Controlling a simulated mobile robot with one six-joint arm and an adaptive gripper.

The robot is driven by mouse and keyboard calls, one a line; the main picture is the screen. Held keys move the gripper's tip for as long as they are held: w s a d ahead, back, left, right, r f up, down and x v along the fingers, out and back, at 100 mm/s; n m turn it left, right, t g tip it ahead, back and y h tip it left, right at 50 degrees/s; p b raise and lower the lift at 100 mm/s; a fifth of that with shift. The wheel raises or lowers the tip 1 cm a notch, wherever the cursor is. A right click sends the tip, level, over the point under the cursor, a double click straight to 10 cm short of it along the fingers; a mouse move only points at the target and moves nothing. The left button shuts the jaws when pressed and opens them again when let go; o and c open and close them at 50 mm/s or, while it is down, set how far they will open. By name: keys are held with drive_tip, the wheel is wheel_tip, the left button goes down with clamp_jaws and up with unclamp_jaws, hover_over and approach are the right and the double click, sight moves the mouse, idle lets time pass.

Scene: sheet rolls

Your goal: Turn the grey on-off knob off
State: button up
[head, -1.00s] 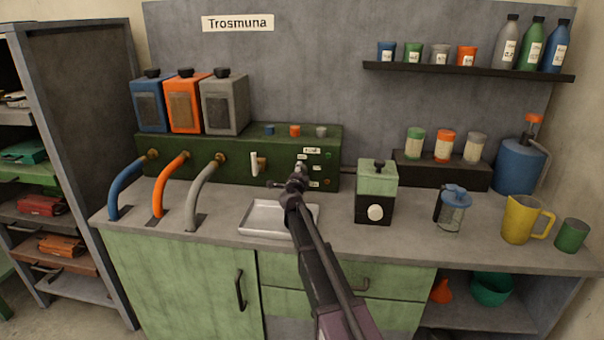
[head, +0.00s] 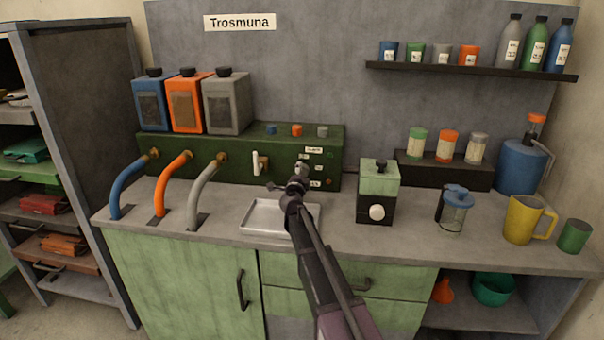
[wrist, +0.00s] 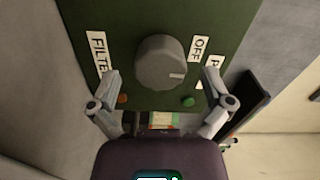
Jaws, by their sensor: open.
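The grey knob (wrist: 161,62) is round and sits on a dark green panel (wrist: 230,22) in the wrist view. Its pale mark is at its lower right rim, below the OFF label (wrist: 197,49). A label starting "FILTE" (wrist: 98,52) is on the left. My gripper (wrist: 162,78) is open, one finger on each side of the knob, with gaps between fingers and knob. In the head view my gripper (head: 301,174) is at the right front of the green machine (head: 225,172) and largely hides the knob.
A red-orange light (wrist: 122,98) and a green light (wrist: 188,101) flank the knob. A white lever (head: 256,163) is left of my gripper in the head view. A metal tray (head: 262,231) lies below, and a grinder-like box (head: 376,184) stands to the right.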

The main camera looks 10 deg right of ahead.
drive_tip(key=v, duration=1)
drive_tip(key=shift+s, duration=0.1)
drive_tip(key=shift+s, duration=0.15)
